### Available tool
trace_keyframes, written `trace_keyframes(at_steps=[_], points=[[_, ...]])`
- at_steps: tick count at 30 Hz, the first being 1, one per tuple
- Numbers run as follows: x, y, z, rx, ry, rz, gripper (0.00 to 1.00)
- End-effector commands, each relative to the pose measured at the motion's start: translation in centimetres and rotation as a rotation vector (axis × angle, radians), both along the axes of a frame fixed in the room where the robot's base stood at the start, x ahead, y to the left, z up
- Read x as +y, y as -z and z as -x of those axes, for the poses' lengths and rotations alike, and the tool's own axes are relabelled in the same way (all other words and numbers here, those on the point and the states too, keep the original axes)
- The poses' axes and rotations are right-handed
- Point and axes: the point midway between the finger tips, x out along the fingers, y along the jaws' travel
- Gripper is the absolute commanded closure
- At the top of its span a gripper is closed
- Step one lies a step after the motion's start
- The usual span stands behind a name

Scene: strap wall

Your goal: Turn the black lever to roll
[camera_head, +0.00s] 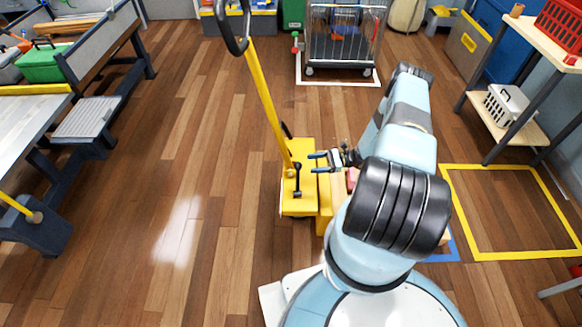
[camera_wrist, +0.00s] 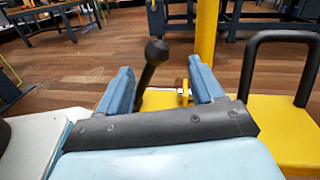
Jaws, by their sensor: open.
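The black lever (camera_head: 298,180) stands on the yellow base of a wheeled machine (camera_head: 300,205), beside the foot of its tall yellow pole. In the wrist view the lever (camera_wrist: 149,68) has a round black knob and leans slightly right toward its top. My gripper (camera_head: 312,163) is open and points left at the lever from close on its right. In the wrist view the lever shows between the two blue fingers (camera_wrist: 160,70), nearer the left one. I cannot tell whether the lever is between the fingertips or just beyond them. No roll marking is readable.
The yellow pole (camera_head: 266,100) rises to a black loop handle (camera_head: 234,25). A black bar handle (camera_wrist: 251,68) stands at the right in the wrist view. A wire cage cart (camera_head: 345,38) is at the back. The wooden floor on the left is clear.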

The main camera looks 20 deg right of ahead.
Motion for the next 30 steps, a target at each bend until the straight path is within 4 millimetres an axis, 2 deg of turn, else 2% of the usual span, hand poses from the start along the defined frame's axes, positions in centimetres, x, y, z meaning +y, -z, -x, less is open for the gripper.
trace_keyframes(at_steps=[9, 15, 21, 30], points=[[5.6, 0.0, -0.8, 0.001, -0.003, 0.0, 0.33], [8.0, 0.0, -1.2, 0.0, -0.002, 0.001, 0.33], [9.2, 0.0, -1.3, 0.0, -0.001, 0.001, 0.33], [9.3, 0.0, -1.4, 0.0, -0.001, 0.001, 0.34]])
